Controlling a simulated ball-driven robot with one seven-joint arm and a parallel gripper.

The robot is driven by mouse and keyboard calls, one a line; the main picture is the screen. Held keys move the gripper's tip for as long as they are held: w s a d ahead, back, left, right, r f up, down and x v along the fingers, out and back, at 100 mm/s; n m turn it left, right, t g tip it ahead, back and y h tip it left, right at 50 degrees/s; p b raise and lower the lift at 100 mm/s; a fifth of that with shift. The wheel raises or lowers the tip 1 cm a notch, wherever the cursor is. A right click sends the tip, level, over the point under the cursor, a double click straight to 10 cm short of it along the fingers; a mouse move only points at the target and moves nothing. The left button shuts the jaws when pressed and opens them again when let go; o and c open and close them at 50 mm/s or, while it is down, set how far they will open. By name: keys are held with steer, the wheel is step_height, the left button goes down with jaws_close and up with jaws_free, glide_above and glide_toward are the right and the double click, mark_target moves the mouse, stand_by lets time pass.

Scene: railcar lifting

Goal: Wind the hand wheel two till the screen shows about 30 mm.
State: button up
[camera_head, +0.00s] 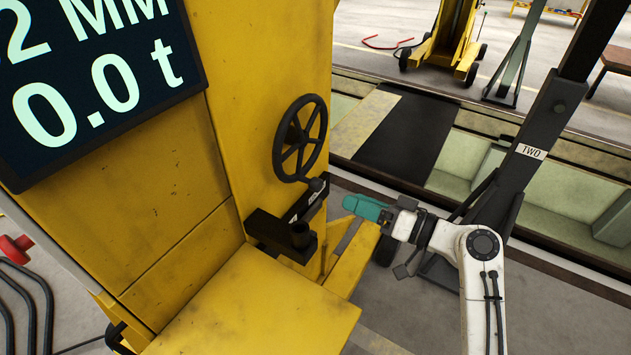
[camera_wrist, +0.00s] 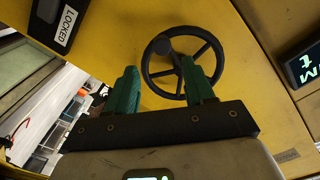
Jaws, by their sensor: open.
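The black hand wheel (camera_head: 301,138) stands on the side of the yellow column, with spokes and a knob at its rim. It also shows ahead of the fingers in the wrist view (camera_wrist: 205,57). My gripper (camera_head: 363,207) has teal fingers and is open and empty, below and right of the wheel in the head view. In the wrist view my gripper (camera_wrist: 159,70) has its right finger overlapping the wheel's lower part; contact cannot be told. The screen (camera_head: 85,75) reads "2 MM", with digits before it cut off, and "0.0 t".
A black bracket (camera_head: 283,236) juts out below the wheel. A dark post labelled TWO (camera_head: 532,151) stands at the right by the pit. A yellow ledge (camera_head: 250,310) lies in front.

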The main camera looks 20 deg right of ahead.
mark_target(321, 184)
steer(key=x, duration=0.3)
steer(key=p+x, duration=0.1)
steer(key=x, duration=0.7)
steer(key=shift+r+p, duration=0.35)
steer(key=shift+d, duration=0.1)
jaws_close()
